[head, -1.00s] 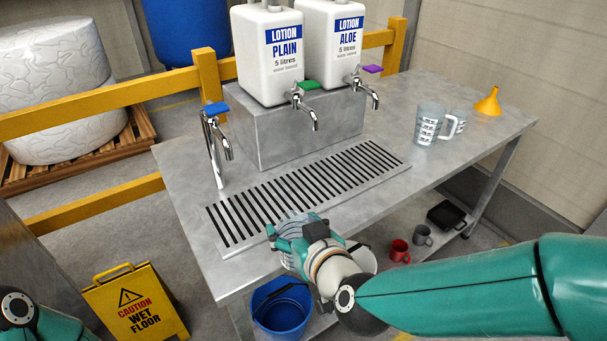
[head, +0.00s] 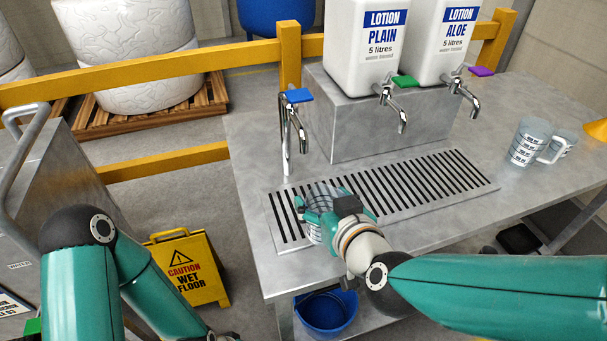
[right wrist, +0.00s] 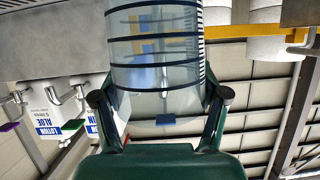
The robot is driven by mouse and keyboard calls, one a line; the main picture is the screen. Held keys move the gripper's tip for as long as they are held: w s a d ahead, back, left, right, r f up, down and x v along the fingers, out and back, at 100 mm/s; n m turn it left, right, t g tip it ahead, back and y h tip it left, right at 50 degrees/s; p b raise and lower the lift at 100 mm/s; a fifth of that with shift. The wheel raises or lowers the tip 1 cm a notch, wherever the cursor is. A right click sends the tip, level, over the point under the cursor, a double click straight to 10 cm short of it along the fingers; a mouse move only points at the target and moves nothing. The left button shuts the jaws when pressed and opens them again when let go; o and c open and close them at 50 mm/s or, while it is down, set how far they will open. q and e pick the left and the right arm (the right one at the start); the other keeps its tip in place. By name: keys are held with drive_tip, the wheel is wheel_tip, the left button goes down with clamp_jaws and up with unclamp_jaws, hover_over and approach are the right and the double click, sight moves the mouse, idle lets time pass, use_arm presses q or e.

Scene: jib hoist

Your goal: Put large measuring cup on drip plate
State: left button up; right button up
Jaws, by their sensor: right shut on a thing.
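The large measuring cup (head: 318,194) is clear with dark bands. My right gripper (head: 332,215) is shut on it, with a finger on either side. In the right wrist view the cup (right wrist: 155,48) sits between the fingertips (right wrist: 160,100). In the head view it appears over the left end of the drip plate (head: 455,192), a slotted metal plate on the table, and is partly hidden by the gripper. I cannot tell whether its base touches the plate. My left arm comes in at the left; its gripper is out of view.
A tap with a blue lever (head: 299,96) stands just behind the cup. Two lotion tanks (head: 365,45) with taps sit on a metal block. Other measuring cups (head: 529,142) stand at the right. A blue bucket (head: 326,312) is below the table.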

drive_tip(key=w+a+p, duration=0.1)
drive_tip(key=w+a, duration=0.3)
drive_tip(key=w, duration=0.8)
wheel_tip(320, 180, down, 6)
drive_tip(key=shift+d+f+b, duration=0.1)
drive_tip(key=shift+b, duration=0.9)
drive_tip(key=shift+w+f, duration=0.15)
drive_tip(key=shift+f, duration=0.35)
drive_tip(key=shift+f, duration=0.15)
drive_tip(key=o, duration=1.3)
drive_tip(key=shift+c, duration=0.2)
